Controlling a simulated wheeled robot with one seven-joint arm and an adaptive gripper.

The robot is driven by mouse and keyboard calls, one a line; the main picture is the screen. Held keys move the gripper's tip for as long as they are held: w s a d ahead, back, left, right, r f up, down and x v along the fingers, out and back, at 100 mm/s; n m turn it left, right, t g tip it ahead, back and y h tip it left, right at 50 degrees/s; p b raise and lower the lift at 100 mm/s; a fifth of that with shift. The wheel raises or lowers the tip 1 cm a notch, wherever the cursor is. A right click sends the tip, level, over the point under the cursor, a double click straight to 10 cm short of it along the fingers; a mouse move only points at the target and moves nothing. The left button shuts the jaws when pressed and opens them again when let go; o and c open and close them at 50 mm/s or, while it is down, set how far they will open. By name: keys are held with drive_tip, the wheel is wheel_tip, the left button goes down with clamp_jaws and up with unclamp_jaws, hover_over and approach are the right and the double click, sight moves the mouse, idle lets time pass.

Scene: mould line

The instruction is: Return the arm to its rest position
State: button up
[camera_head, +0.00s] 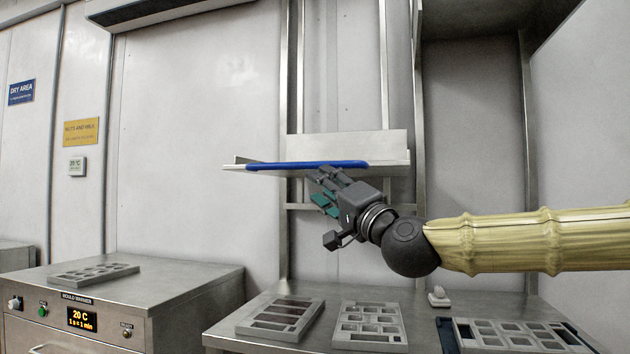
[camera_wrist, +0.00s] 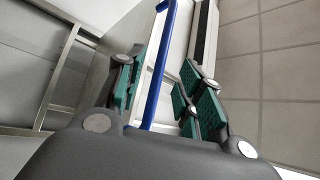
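My gripper (camera_head: 324,190) is in front of the wall shelf, close to its front edge. In the wrist view its dark fingers with green pads (camera_wrist: 163,85) stand apart. A blue bar (camera_head: 305,165) runs along the shelf's front edge. In the wrist view the bar (camera_wrist: 159,65) passes through the gap between the fingers, with space on both sides. My arm reaches in from the right, over the bench. Nothing is held in the fingers.
The pale shelf (camera_head: 395,157) hangs on metal uprights. Below, a steel bench (camera_head: 225,335) bears grey moulds (camera_head: 282,318) (camera_head: 369,326) and a tray at right (camera_head: 515,336). A mould warmer (camera_head: 170,285) stands at left with another mould (camera_head: 94,274) on top. The air between the warmer and my gripper is clear.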

drive_tip(key=shift+s+d+f, duration=0.25)
drive_tip(key=shift+s+d, duration=0.05)
drive_tip(key=shift+s, duration=0.15)
